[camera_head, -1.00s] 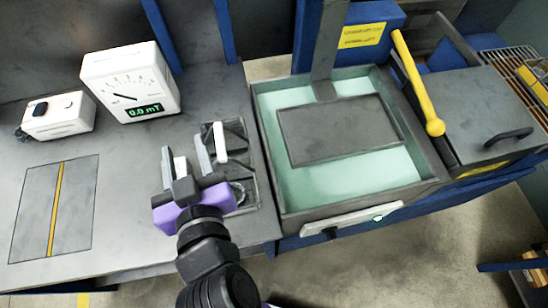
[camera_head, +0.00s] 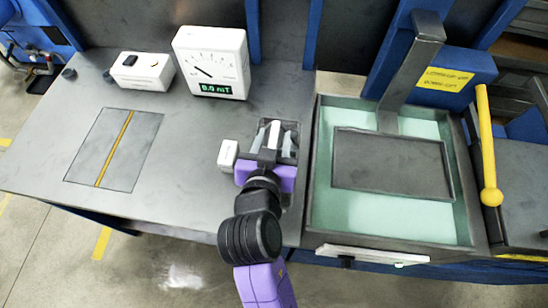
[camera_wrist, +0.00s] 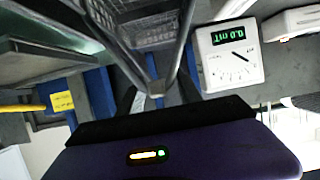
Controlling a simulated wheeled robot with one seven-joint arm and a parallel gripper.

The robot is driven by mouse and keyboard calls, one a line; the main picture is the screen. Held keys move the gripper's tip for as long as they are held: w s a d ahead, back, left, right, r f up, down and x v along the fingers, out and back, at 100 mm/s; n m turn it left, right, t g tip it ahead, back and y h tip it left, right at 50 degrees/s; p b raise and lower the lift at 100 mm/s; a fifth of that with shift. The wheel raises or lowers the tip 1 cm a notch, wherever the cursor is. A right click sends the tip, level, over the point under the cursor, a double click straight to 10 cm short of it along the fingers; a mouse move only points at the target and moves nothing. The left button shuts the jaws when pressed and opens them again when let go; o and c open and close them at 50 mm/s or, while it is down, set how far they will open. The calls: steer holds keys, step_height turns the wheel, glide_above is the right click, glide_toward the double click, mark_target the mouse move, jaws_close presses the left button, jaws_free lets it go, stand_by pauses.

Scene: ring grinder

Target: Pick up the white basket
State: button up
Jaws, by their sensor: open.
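The basket is a wire-mesh one that looks grey rather than white. In the head view it (camera_head: 291,126) stands at the table's right side, partly hidden by my gripper (camera_head: 274,139). The wrist view shows its mesh (camera_wrist: 150,32) at the top, with bars converging towards my gripper (camera_wrist: 158,95). A white piece, perhaps its handle grip, shows between my fingers in the head view. My gripper is open over the basket; whether the fingers touch it I cannot tell.
A small white block (camera_head: 228,155) lies just left of my gripper. A white meter (camera_head: 212,65) and a white box (camera_head: 142,71) stand behind. A pale green tank (camera_head: 330,215) with a grey plate is close on the right, beside a yellow lever (camera_head: 487,140).

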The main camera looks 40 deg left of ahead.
steer(key=shift+w+a, duration=0.1)
jaws_close()
steer(key=shift+f, duration=0.1)
